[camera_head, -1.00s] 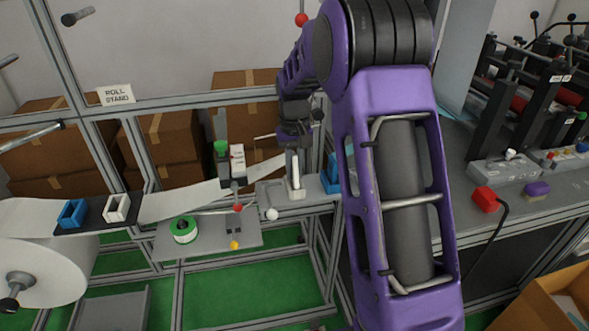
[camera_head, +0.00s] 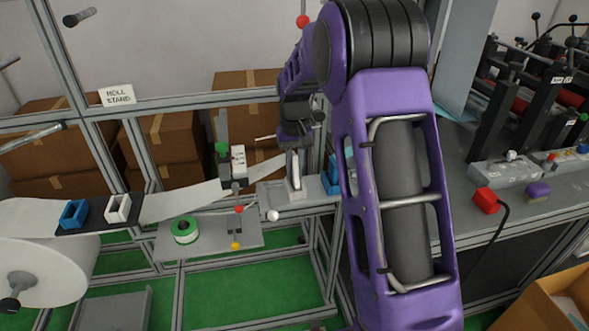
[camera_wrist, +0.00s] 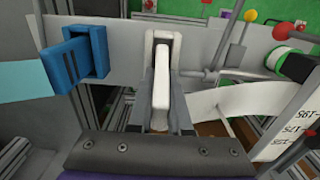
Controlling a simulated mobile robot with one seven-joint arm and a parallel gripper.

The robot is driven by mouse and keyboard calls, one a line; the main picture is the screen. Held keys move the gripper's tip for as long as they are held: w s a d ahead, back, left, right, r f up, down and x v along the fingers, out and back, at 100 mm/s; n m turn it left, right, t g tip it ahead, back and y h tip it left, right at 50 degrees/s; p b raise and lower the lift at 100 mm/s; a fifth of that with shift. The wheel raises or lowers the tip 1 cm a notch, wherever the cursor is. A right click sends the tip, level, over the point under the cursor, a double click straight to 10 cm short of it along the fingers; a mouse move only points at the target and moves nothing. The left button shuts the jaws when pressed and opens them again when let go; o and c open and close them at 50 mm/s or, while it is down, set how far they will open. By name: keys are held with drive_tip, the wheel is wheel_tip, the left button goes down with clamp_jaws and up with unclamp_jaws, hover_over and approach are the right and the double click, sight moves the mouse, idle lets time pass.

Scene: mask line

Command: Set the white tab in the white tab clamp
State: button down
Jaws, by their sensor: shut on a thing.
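My gripper (camera_wrist: 160,110) is shut on the white tab (camera_wrist: 162,88), which stands lengthwise between the two grey fingers. The white tab clamp (camera_wrist: 149,46) is a white U-shaped frame just beyond the fingertips. In the wrist view the tab's far end lies inside the clamp's opening, between its side walls. I cannot tell how deep it sits or whether it touches the bottom.
A blue clamp (camera_wrist: 100,50) stands close left of the white one in the wrist view. A white holder (camera_head: 117,208) and a blue holder (camera_head: 73,213) sit on a black plate at left. Levers with red and yellow knobs (camera_head: 238,209) stand near the shelf. A green-and-white roll (camera_head: 185,230) lies lower.

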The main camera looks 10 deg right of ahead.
drive_tip(key=shift+f, duration=0.2)
drive_tip(key=c, duration=0.8)
unclamp_jaws()
drive_tip(key=shift+o, duration=0.2)
drive_tip(key=shift+r, duration=0.1)
